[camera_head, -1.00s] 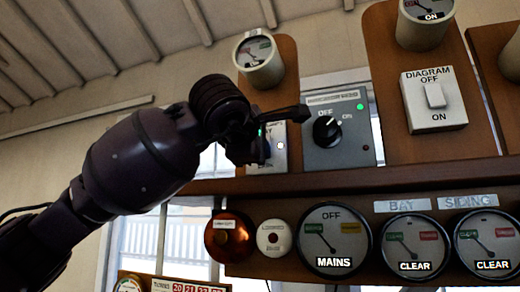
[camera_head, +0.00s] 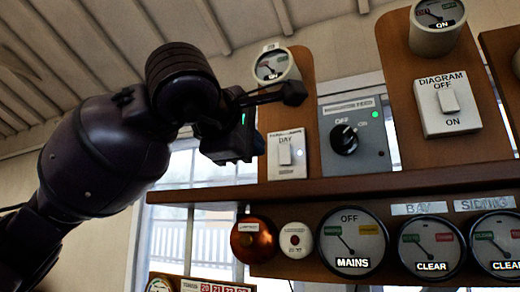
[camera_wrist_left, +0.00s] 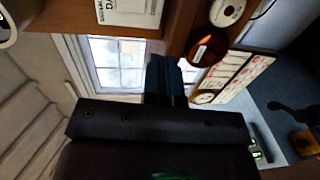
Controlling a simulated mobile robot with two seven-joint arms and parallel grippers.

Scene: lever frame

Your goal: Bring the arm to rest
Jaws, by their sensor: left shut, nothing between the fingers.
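My left arm comes in from the left in the head view, bent upward. Its gripper (camera_head: 250,145) hangs in front of the window, just left of the white DAY switch (camera_head: 285,155), with a visible gap to the camera's eye. A dark bar from the wrist crosses in front of the board below the upper left dial (camera_head: 275,65). In the left wrist view the fingers (camera_wrist_left: 166,78) are together and empty, pointing at the window and wooden shelf edge. Whether they touch anything is not clear. My right gripper is not in view.
The grey box with a black knob (camera_head: 344,140) and the DIAGRAM switch (camera_head: 448,102) stand right of the gripper. Open room lies left.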

